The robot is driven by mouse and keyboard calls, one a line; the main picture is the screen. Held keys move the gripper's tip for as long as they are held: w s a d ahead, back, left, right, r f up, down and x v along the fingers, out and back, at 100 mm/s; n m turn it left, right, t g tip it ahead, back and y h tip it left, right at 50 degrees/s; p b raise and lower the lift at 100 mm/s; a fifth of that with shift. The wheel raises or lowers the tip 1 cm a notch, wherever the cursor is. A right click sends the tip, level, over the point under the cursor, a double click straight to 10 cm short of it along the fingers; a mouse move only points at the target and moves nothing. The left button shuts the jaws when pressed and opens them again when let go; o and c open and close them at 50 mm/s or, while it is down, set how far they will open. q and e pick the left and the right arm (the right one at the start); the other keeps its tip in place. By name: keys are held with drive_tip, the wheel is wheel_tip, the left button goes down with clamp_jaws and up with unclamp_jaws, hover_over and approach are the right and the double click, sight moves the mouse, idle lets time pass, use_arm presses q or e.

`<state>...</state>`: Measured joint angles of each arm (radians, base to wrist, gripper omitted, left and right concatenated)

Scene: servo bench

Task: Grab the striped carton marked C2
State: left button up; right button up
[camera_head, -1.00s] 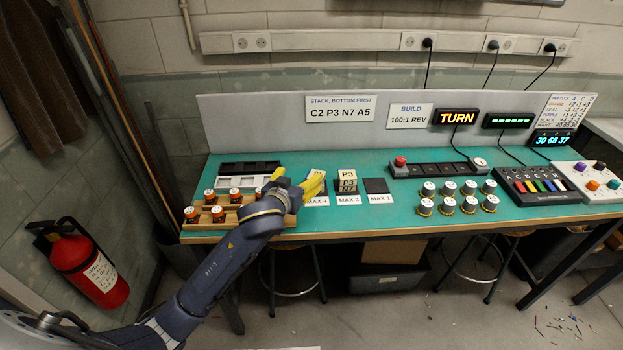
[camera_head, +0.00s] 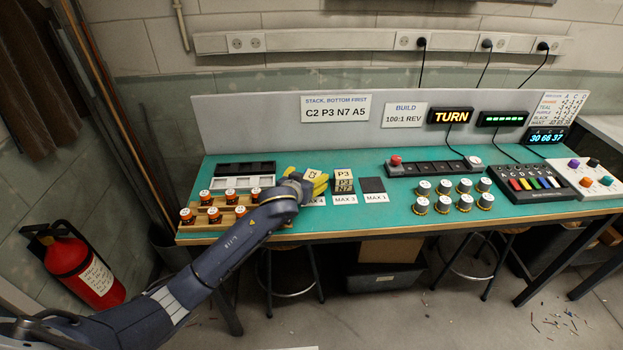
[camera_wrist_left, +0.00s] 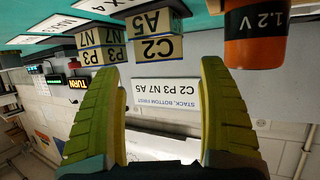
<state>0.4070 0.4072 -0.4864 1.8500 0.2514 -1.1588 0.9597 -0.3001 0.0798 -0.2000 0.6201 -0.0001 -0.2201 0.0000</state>
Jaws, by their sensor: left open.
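The carton marked C2 (camera_head: 312,173) is on top of a carton marked A5 (camera_wrist_left: 152,22) at the MAX 4 spot, partly hidden by my left gripper (camera_head: 318,184) in the head view. In the left wrist view, which is upside down, the C2 carton (camera_wrist_left: 157,49) shows its label clearly. My left gripper's yellow fingers are open and empty. The carton lies just beyond the fingertips, across the gap between them. To the right in the head view, a P3 carton (camera_head: 343,175) sits on an N7 carton (camera_head: 343,187). My right gripper is out of view.
An empty black pad (camera_head: 372,185) marked MAX 1 lies right of the P3 stack. A wooden rack (camera_head: 224,219) with several orange cells is to the left, one cell (camera_wrist_left: 256,40) close by in the wrist view.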

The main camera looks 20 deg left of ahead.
sight(312, 173)
use_arm(q)
drive_tip(key=shift+x, duration=3.1)
drive_tip(key=shift+a, duration=0.1)
drive_tip(key=shift+c, duration=0.6)
drive_tip(key=c, duration=1.2)
